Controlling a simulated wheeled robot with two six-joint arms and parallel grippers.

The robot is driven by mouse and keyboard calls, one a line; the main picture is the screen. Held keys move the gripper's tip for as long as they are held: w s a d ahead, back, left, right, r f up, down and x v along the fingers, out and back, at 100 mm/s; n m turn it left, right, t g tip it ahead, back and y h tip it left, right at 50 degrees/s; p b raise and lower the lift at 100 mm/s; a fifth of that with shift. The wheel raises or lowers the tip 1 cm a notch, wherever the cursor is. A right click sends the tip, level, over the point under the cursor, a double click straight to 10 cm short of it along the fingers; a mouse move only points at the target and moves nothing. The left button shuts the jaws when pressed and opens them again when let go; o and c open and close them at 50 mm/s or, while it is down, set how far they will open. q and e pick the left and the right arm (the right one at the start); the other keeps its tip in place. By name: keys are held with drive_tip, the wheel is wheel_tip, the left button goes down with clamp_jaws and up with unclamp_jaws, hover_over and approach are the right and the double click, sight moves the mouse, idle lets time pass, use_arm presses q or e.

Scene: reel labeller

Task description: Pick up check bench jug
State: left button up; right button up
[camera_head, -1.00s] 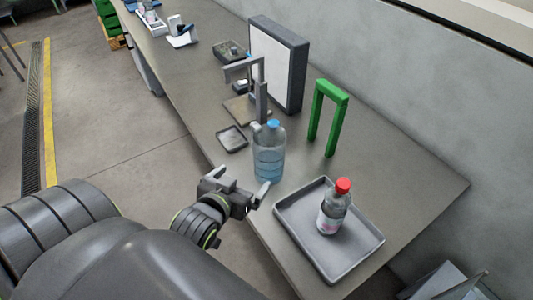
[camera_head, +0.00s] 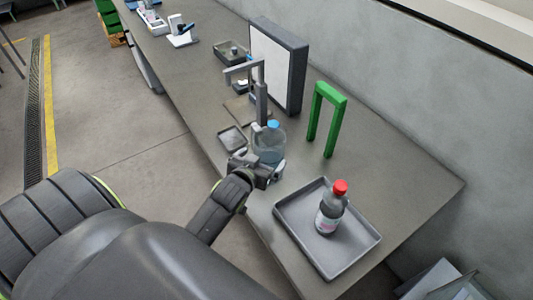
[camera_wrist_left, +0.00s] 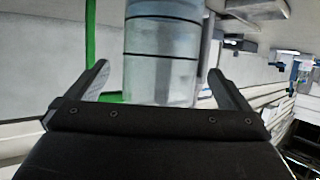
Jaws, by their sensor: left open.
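The jug (camera_head: 269,140) is a clear bottle with a blue cap and bluish liquid, upright on the grey bench near its front edge. My left gripper (camera_head: 262,161) is at the jug's near side, its fingers open on either side of the lower part. In the left wrist view, the jug (camera_wrist_left: 162,55) stands between the two spread fingers (camera_wrist_left: 157,90), with a gap showing on each side. The gripper hides the jug's base in the head view. My right gripper is not in view.
A grey tray (camera_head: 347,258) with a red-capped bottle (camera_head: 331,208) lies to the right. A green arch (camera_head: 314,117), a grey stand (camera_head: 261,100), a white panel (camera_head: 275,61) and a small dish (camera_head: 231,138) stand behind and beside the jug.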

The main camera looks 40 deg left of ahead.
use_arm(q)
drive_tip(key=shift+w+a+f, duration=0.1)
drive_tip(key=shift+w, duration=0.3)
drive_tip(key=shift+f+p+x, duration=0.25)
drive_tip(key=shift+p+x, duration=0.65)
drive_tip(key=shift+x, duration=1.3)
drive_tip(key=shift+s, duration=0.15)
drive_tip(key=c, duration=0.8)
drive_tip(key=shift+r, duration=0.1)
drive_tip(key=shift+c, duration=1.1)
drive_tip(key=shift+r, duration=0.1)
